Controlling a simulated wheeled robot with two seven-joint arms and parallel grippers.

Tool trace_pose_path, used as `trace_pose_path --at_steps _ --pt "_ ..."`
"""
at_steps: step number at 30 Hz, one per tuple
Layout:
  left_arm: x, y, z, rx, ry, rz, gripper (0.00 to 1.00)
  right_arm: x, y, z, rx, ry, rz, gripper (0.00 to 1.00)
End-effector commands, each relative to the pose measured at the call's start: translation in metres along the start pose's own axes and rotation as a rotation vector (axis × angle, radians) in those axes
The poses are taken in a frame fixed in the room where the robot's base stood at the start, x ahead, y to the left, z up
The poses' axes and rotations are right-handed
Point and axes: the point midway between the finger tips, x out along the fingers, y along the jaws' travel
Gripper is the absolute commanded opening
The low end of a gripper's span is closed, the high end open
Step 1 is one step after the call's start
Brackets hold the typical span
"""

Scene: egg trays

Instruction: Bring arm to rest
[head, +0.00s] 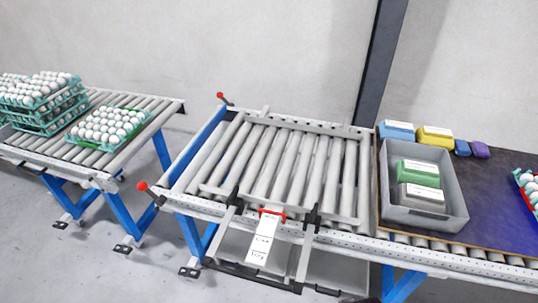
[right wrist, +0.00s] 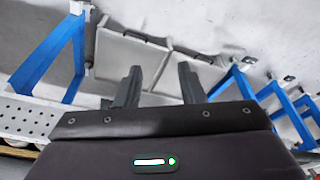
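My right gripper (right wrist: 158,68) shows in the right wrist view with its two dark fingers spread apart. Nothing is between them; the floor and pale panels show behind. Neither arm shows in the head view, and my left gripper is not in view. In the head view, a stack of teal trays (head: 40,128) with white eggs stands on the left roller conveyor. A single green tray (head: 97,145) of white eggs lies to its right. A red-edged egg tray (head: 527,190) is partly cut off at the right edge.
The middle roller conveyor (head: 290,165) is empty. A white label strip (head: 263,240) with a red top hangs at its front. A grey bin (head: 430,222) holds a green and a grey packet. Blue (head: 396,131) and yellow (head: 435,137) packets lie behind it. Blue legs (right wrist: 58,50) show in the wrist view.

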Motion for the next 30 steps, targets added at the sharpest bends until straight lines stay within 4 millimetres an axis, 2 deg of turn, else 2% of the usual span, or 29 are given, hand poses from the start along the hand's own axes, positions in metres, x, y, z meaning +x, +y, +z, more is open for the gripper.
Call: trace_pose_path --at_steps 1,6,9,13,15,18,21,25,30 --pt "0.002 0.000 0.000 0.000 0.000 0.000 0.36 0.030 -0.002 0.014 -0.002 -0.020 -0.002 0.36" --pt "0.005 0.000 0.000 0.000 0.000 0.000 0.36 0.121 -0.005 0.072 -0.010 -0.057 -0.007 0.36" --pt "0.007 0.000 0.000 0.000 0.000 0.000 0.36 0.165 -0.008 0.117 -0.015 -0.081 -0.009 0.36" --pt "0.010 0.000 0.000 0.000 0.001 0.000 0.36 0.209 -0.010 0.180 -0.022 -0.110 -0.012 0.36" --pt "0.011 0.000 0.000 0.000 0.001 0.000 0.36 0.225 -0.010 0.214 -0.026 -0.123 -0.014 0.36" --pt "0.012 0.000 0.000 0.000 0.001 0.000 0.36 0.238 -0.010 0.255 -0.030 -0.138 -0.015 0.36" --pt "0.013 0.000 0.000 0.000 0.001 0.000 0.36 0.244 -0.010 0.282 -0.033 -0.147 -0.015 0.36" --pt "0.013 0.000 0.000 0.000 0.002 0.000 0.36 0.247 -0.010 0.301 -0.035 -0.152 -0.016 0.36" --pt "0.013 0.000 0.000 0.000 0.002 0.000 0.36 0.247 -0.010 0.303 -0.035 -0.152 -0.016 0.36"
